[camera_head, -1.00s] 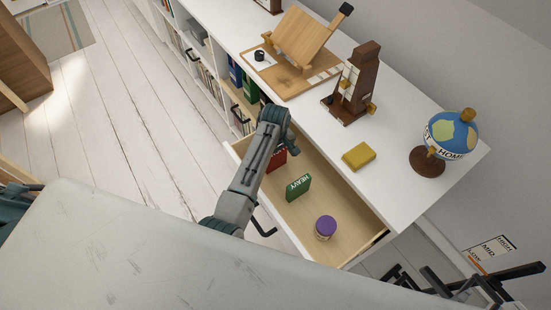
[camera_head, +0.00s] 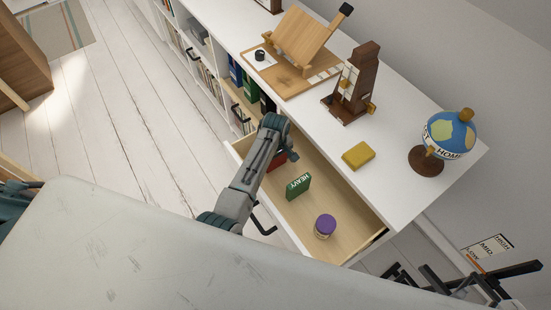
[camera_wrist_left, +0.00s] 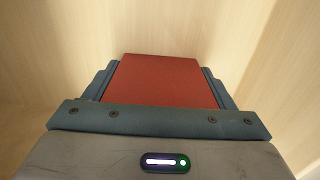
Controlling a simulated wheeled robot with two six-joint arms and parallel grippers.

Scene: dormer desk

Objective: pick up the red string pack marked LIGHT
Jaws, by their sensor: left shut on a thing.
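The red string pack (camera_head: 277,162) is in the open drawer, mostly hidden behind my left arm in the head view. In the left wrist view the red pack (camera_wrist_left: 165,82) sits between the two jaws, its plain red face showing; no marking can be read. My left gripper (camera_head: 287,154) is down in the drawer and shut on the pack. Whether the pack touches the drawer floor cannot be told. My right gripper is not in view.
A green pack marked HEAVY (camera_head: 298,186) and a purple-topped jar (camera_head: 325,226) stand in the drawer (camera_head: 346,205) to the right. On the white desktop (camera_head: 415,190) are a yellow block (camera_head: 358,155), a globe (camera_head: 448,140) and a wooden stand (camera_head: 352,90).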

